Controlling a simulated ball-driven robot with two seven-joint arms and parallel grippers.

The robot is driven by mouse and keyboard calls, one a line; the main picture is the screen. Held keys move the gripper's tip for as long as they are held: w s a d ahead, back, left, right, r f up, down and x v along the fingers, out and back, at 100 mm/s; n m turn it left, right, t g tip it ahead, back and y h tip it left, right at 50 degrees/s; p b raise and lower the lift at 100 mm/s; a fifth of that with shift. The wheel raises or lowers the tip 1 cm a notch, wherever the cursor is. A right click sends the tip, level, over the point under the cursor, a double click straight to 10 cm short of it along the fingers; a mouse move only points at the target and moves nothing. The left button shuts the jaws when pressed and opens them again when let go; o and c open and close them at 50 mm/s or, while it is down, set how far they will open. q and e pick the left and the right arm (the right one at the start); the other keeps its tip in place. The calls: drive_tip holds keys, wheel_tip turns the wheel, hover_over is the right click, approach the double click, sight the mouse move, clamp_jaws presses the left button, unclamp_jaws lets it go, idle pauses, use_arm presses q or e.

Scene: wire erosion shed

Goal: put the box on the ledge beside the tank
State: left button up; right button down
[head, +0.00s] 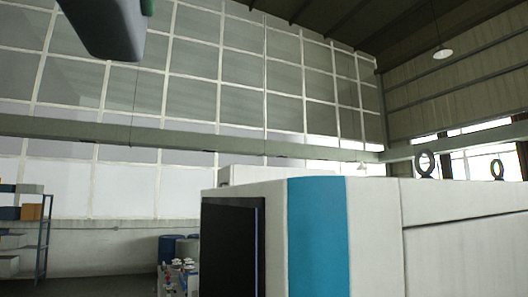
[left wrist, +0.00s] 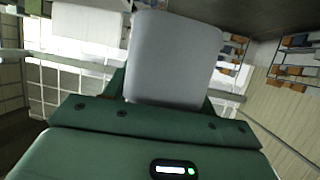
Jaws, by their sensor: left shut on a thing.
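In the left wrist view the box (left wrist: 173,58) is a plain grey block with rounded corners. My left gripper (left wrist: 165,98), dark green, is shut on it, with a finger showing at each side. In the head view a grey rounded block, which looks like the same box (head: 100,28), hangs high at the top left. A bit of green of my left gripper (head: 147,7) shows at its right edge. Neither the tank nor the ledge can be made out for certain. My right gripper is not in view.
A large white machine (head: 375,235) with a blue stripe and a dark panel (head: 231,248) fills the lower right. A shelf rack (head: 43,235) with boxes stands at the far left. Blue drums (head: 170,249) stand by the back wall. The air around the held box looks clear.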

use_arm(q)
drive_tip(key=w+d+f+m+h+b, duration=0.25)
drive_tip(key=w+f, duration=0.55)
drive_tip(key=f, duration=0.4)
drive_tip(key=w+d+f+m+h+b, duration=0.2)
drive_tip(key=w+f+h+b, duration=0.15)
drive_tip(key=w+f, duration=0.6)
drive_tip(key=a+f+b, duration=0.3)
drive_tip(key=f, duration=1.3)
drive_tip(key=w+a+f+y+b, duration=0.1)
drive_tip(key=a+f+b, duration=0.2)
drive_tip(key=f, duration=1.4)
drive_tip(key=w+a+f+b, duration=0.1)
drive_tip(key=a+f+b, duration=0.1)
drive_tip(key=f, duration=1.4)
drive_tip(key=shift+a+f+n+t+y+b, duration=0.15)
drive_tip(key=shift+a+n+t+y+b, duration=0.15)
drive_tip(key=shift+a+n+y+b, duration=0.15)
